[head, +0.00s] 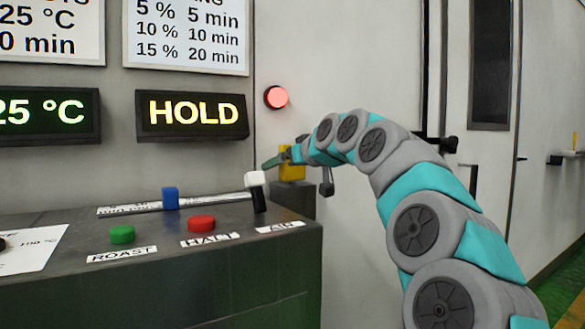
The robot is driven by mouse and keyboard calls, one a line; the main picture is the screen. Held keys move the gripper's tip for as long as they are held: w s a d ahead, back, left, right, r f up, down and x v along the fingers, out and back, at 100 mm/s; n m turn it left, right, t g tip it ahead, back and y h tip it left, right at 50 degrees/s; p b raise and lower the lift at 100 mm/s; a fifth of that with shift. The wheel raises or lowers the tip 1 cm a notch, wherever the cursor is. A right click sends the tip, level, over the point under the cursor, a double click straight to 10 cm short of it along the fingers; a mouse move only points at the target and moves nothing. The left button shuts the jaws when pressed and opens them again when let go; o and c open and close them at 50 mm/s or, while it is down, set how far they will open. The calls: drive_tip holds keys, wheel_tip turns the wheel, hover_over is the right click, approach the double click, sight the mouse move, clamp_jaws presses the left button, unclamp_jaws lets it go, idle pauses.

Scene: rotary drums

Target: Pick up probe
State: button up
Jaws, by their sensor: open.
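My gripper (279,157) is at the far end of my arm, beyond the right end of the dark console. It is small in the head view, and its fingers are partly hidden by my own wrist. A yellow block-like piece (291,170) is right at my gripper, above a dark grey post (292,197). It may be the probe or its holder; I cannot tell which. I cannot tell whether the gripper touches it. No other thing in view is clearly a probe.
The dark console (180,285) fills the lower left, with a green button (122,234), a red button (201,224), a blue slider (170,197) and a white-topped lever (256,184). A HOLD display (192,115) and red lamp (276,97) are on the wall behind.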

drive_tip(key=shift+r, duration=0.1)
drive_tip(key=c, duration=1.5)
